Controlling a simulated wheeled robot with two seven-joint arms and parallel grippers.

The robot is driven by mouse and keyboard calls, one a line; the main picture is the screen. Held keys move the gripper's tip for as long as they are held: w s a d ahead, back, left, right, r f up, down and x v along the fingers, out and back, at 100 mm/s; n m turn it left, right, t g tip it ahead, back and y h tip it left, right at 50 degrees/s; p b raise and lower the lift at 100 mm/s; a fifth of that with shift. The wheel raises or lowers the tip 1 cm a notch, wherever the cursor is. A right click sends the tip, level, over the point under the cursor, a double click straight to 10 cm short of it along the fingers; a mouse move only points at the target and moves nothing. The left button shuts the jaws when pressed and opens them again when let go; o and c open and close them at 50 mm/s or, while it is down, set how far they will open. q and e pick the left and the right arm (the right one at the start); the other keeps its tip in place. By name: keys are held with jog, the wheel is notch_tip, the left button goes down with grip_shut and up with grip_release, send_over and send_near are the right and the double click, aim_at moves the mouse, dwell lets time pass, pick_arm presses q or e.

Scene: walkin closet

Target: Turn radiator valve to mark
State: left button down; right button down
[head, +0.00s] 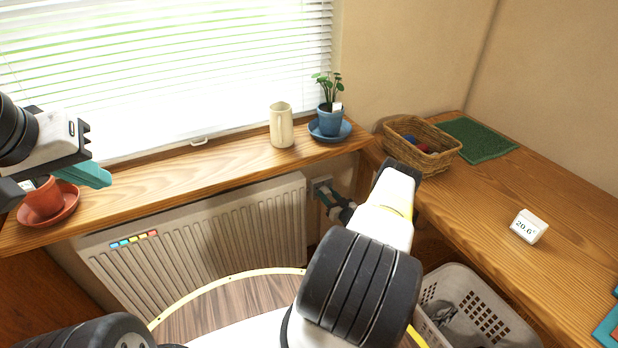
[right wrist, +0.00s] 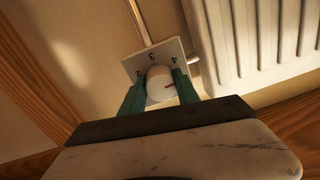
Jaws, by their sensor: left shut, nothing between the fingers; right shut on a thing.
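The white radiator valve knob (right wrist: 158,88) sits in front of a pale square plate (right wrist: 150,58) in the right wrist view. The numerals 2, 3 and 4 show on the plate; other marks are hidden. A short red line on the knob's face lies toward the right finger. My right gripper (right wrist: 160,90) is shut on the knob, one teal finger on each side. In the head view my right gripper (head: 335,204) is at the right end of the white radiator (head: 205,240), the knob hidden there. My left gripper (head: 98,176) is shut and empty above the windowsill.
The wooden sill (head: 190,182) holds a terracotta pot (head: 43,198), a cream vase (head: 281,125) and a blue potted plant (head: 330,120). A wicker basket (head: 440,160) and a small display (head: 528,226) stand on the right counter. A white laundry basket (head: 490,310) is below it.

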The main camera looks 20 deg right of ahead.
jog(key=n, duration=0.8)
jog(key=shift+n+h, duration=0.3)
jog(key=shift+n, duration=0.1)
jog(key=n, duration=0.4)
jog(key=shift+n+h, duration=0.3)
jog(key=shift+n, duration=1.6)
jog(key=shift+a, duration=0.1)
jog(key=c, duration=0.9)
grip_release()
